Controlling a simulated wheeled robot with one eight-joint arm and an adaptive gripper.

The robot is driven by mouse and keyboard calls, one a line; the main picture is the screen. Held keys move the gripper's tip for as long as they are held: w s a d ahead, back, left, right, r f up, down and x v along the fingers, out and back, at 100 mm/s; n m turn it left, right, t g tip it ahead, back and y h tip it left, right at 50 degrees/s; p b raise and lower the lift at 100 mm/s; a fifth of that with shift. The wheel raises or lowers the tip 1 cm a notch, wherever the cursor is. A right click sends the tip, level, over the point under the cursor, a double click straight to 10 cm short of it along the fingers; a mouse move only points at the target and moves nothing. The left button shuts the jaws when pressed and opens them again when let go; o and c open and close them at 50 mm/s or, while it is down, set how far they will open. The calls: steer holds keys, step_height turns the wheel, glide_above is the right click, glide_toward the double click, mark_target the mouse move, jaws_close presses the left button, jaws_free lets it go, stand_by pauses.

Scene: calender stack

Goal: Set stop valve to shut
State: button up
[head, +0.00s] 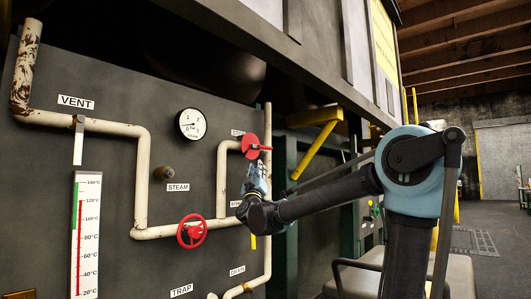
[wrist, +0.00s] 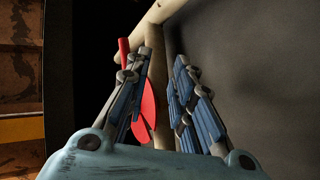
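A red valve (head: 250,147) with a red side handle sits on the cream pipe near the top right of the dark panel. A red handwheel (head: 191,232) sits on the lower pipe, left of my arm. I cannot read a stop label on either. My gripper (head: 255,170) is just below the upper valve, fingers upward. In the wrist view the gripper (wrist: 163,65) is open, its fingers apart. Red valve parts (wrist: 149,98) show behind and beside the left finger, which partly hides them. Whether the finger touches them I cannot tell.
Cream pipes (head: 143,180) run across the panel. A pressure gauge (head: 191,124) and a thermometer scale (head: 86,235) are on it. A yellow bracket (head: 315,150) juts out right of the upper valve. Open floor lies at the far right.

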mark_target(266, 147)
steer(key=w+d+r+m+g+h, duration=0.1)
steer(key=r+m+h, duration=0.1)
steer(key=r+h, duration=0.1)
steer(key=w+d+r+m+g+h, duration=0.1)
steer(key=w+r+m+h, duration=0.1)
steer(key=h, duration=0.3)
steer(key=w+d+r+m+g+h, duration=0.1)
steer(key=r+m+h, duration=0.3)
steer(key=shift+w+d+r+h, duration=0.2)
steer(key=shift+w+r+h, duration=0.15)
steer(key=shift+w+h, duration=0.05)
jaws_close()
